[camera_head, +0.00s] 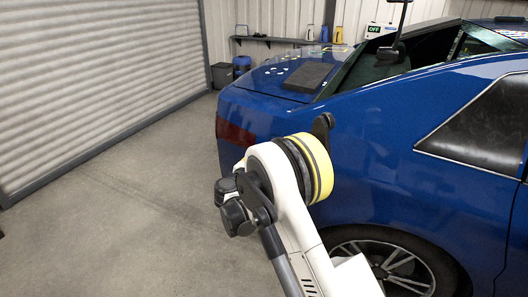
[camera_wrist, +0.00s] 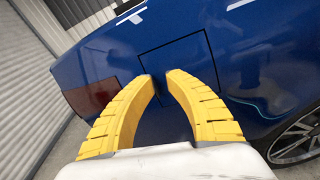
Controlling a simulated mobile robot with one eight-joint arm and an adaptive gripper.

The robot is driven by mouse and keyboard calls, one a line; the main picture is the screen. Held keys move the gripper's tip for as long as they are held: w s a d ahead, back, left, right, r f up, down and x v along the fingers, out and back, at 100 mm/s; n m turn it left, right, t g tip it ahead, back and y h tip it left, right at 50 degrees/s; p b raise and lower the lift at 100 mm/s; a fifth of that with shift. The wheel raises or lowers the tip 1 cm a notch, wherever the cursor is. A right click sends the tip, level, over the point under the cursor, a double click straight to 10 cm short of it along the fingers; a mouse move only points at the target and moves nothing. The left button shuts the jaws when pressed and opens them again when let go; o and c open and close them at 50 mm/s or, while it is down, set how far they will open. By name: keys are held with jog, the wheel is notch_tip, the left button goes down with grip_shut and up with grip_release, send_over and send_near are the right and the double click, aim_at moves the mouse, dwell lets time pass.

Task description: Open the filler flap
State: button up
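The filler flap (camera_wrist: 181,56) is a blue square panel outlined by a thin dark seam on the blue car's side, in the wrist view. It looks flush with the body, and its lower part is partly hidden by my fingers. Blue bodywork shows between the fingers, and nothing is held. In the head view, my arm hides the flap.
The blue car (camera_head: 390,140) fills the right side, with its tail light (camera_head: 235,133) left of my arm and a wheel (camera_head: 392,268) below. Open concrete floor (camera_head: 130,215) lies left, before a roller door (camera_head: 95,85). A shelf (camera_head: 275,41) is at the back.

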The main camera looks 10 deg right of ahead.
notch_tip(320, 180, down, 4)
jog(key=w+a+n+t, duration=0.1)
jog(key=w+a+n, duration=0.1)
jog(key=a+n, duration=0.1)
jog(key=b+x, duration=0.2)
jog(key=x, duration=0.3)
jog(key=b+x, duration=0.2)
jog(key=x, duration=0.3)
jog(key=shift+d, duration=0.4)
jog(key=shift+r, duration=0.1)
grip_shut()
